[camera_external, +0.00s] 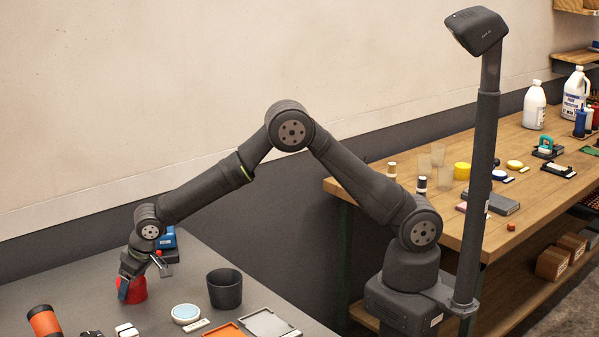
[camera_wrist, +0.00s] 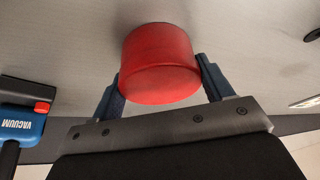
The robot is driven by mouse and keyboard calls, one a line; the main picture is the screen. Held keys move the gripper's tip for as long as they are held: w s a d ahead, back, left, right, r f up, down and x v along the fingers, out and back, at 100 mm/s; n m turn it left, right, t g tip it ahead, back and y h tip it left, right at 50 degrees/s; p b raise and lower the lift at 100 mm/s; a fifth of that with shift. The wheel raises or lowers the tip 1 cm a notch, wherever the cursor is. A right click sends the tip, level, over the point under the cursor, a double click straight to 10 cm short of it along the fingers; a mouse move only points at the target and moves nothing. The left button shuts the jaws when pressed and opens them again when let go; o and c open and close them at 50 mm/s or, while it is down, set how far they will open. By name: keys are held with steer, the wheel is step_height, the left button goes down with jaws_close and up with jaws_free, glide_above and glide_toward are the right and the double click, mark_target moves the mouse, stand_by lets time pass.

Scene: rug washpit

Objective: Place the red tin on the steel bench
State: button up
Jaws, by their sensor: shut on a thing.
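The red tin (camera_external: 137,290) is a short red cylinder at the left of the external view, at the grey steel bench (camera_external: 190,275). In the wrist view the red tin (camera_wrist: 160,65) sits between the two fingers of my gripper (camera_wrist: 160,85). In the external view my gripper (camera_external: 142,280) points down and is shut on the tin. The tin's base is at or very close to the bench top; I cannot tell whether it touches. One finger hides part of the tin in the external view.
A blue vacuum tool (camera_external: 166,238) lies just behind my gripper and shows in the wrist view (camera_wrist: 20,125). A dark cup (camera_external: 225,289), a light blue round tin (camera_external: 186,313), an orange tray (camera_external: 228,331) and an orange-black cylinder (camera_external: 44,321) stand nearby. A wooden bench (camera_external: 470,225) is at right.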

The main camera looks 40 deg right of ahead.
steer(key=o, duration=1)
steer(key=shift+f, duration=0.1)
steer(key=v, duration=1.2)
steer(key=x, duration=1.2)
steer(key=shift+f, duration=0.1)
step_height(320, 180, up, 3)
steer(key=shift+f, duration=0.1)
steer(key=shift+r, duration=0.7)
